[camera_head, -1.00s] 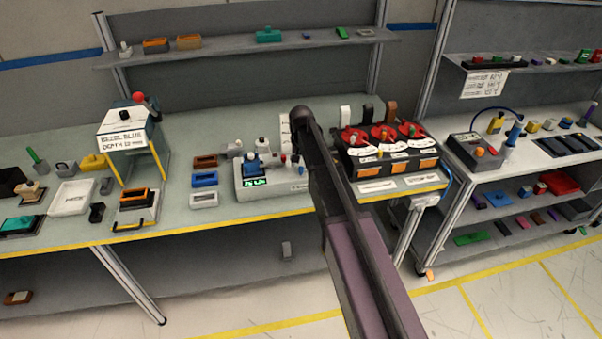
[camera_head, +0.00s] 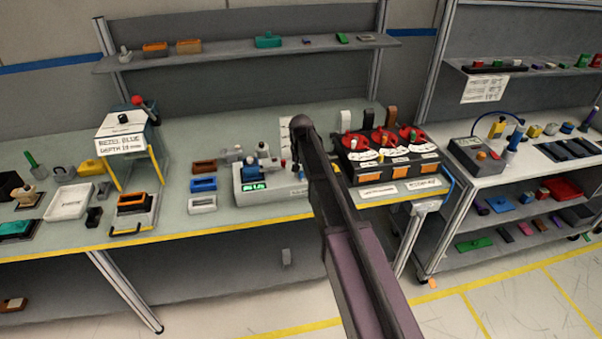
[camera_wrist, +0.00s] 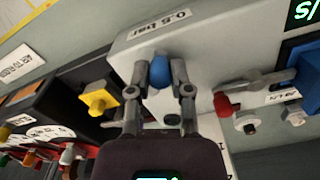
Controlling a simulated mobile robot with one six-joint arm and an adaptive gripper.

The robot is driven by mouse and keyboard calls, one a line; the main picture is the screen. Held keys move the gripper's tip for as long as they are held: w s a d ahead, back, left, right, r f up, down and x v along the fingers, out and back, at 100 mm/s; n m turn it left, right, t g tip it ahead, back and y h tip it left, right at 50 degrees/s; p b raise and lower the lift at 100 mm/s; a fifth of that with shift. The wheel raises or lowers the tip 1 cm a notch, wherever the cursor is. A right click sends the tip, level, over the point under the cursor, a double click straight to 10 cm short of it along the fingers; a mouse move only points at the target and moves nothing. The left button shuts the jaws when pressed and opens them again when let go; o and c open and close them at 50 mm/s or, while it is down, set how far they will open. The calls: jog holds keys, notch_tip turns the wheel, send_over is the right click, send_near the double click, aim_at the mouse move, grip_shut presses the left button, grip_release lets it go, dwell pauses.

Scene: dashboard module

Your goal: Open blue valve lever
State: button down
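The blue valve lever shows in the wrist view as a rounded blue knob (camera_wrist: 160,71) on the face of a light grey box (camera_wrist: 215,40), near a "0.5 bar" label. My gripper (camera_wrist: 160,68) has one fingertip on either side of the knob, both very close to it. Whether the fingers press on the knob is too small to tell. The lever's stem is mostly hidden. The box (camera_head: 275,196) shows there on the bench, left of my arm.
In the wrist view, a red-tipped lever (camera_wrist: 222,104) with a grey handle sits close right of my gripper. A yellow knob (camera_wrist: 99,100) is to the left. In the head view, a black unit with red dials (camera_head: 385,145) stands right of my arm.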

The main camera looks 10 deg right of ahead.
jog(key=shift+s+d+n, duration=0.1)
jog(key=shift+n, duration=0.2)
jog(key=n, duration=0.1)
jog(key=d+n, duration=0.1)
jog(key=n, duration=0.1)
jog(key=shift+s, duration=0.2)
jog(key=shift+d+n, duration=0.35)
jog(key=shift+n, duration=0.6)
jog(key=shift+d+n, duration=0.35)
jog(key=shift+n, duration=0.6)
jog(key=c, duration=0.5)
grip_release()
jog(key=shift+c, duration=0.2)
